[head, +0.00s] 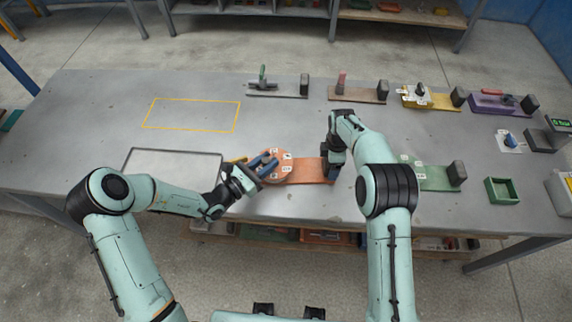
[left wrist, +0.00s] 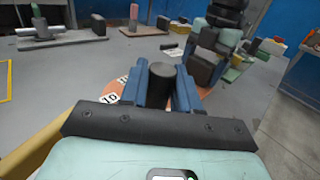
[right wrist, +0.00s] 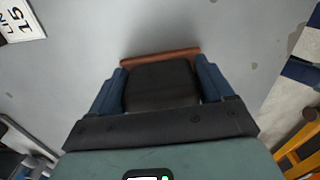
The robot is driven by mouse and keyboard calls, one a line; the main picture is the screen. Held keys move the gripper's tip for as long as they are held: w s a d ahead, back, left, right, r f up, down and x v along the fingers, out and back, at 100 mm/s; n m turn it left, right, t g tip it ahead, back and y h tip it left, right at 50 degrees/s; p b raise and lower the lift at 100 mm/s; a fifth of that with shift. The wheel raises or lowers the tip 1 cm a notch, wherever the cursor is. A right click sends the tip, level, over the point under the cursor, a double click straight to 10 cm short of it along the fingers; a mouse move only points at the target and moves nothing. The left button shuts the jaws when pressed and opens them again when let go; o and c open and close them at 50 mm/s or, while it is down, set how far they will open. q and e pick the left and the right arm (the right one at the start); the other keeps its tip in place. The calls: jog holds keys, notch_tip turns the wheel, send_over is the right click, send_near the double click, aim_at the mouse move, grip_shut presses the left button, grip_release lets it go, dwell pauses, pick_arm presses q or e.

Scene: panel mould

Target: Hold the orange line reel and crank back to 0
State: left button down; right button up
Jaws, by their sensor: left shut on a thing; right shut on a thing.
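The orange line reel (head: 308,171) lies on the grey table in front of me, a round disc with white number labels at its left end and a flat orange base running right. My left gripper (head: 264,168) is at the disc, shut on the dark crank knob (left wrist: 161,88), which stands upright between its blue fingers in the left wrist view. A label reading 10 (left wrist: 109,98) shows beside it. My right gripper (right wrist: 160,88) is shut on the dark block (right wrist: 160,82) at the right end of the orange base. The crank arm and the pointer are hidden.
A green reel (head: 436,177) stands just right of my right arm, with a green tray (head: 502,191) beyond. Several tools on boards line the back, including a purple one (head: 493,103). A white-grey panel (head: 171,162) lies left. The yellow outlined area (head: 190,115) is empty.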

pick_arm(q)
jog(key=shift+d, duration=0.1)
jog(key=shift+s+d+n+t+y, duration=0.1)
jog(key=shift+d+n+t+y, duration=0.25)
jog(key=shift+n+t+y, duration=0.5)
jog(key=shift+s+d+n+t+y, duration=0.1)
jog(key=shift+d+n+t+y, duration=0.35)
jog(key=shift+y, duration=0.7)
jog(key=shift+d+r+n+t+y, duration=0.15)
jog(key=shift+n+t+y, duration=0.45)
jog(key=shift+n+y, duration=0.95)
jog(key=shift+d+y, duration=0.1)
jog(key=shift+y, duration=0.35)
jog(key=c, duration=1)
grip_release()
jog(key=shift+o, duration=0.2)
